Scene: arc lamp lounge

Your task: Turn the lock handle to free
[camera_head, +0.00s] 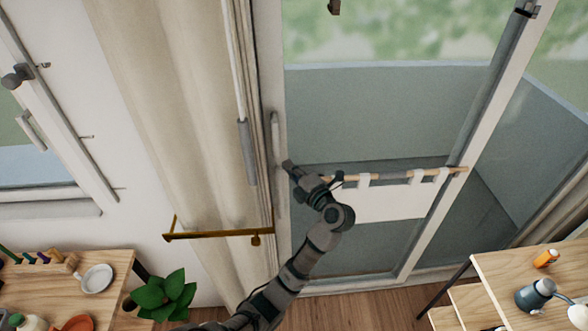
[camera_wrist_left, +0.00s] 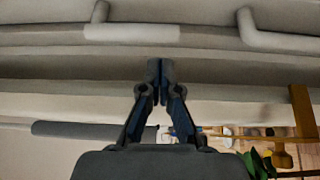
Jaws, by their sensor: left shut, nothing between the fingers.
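A pale upright handle (camera_head: 275,150) runs along the left frame of the glass door in the head view. In the left wrist view a pale bent bar (camera_wrist_left: 280,41) and a light plate (camera_wrist_left: 131,33) lie on the frame; I cannot tell which part is the lock handle. My left gripper (camera_head: 289,166) is beside the upright handle, on its right, near the lower half. In the left wrist view its fingertips (camera_wrist_left: 160,68) are together and empty, apart from the bar and plate in the picture. My right gripper is not in view.
A wooden rod (camera_head: 390,176) with a white cloth crosses the door just right of the gripper. A beige curtain (camera_head: 170,100) and a brass bar (camera_head: 215,234) are to the left. A plant (camera_head: 163,294) and wooden tables (camera_head: 115,264) (camera_head: 500,268) stand below on both sides.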

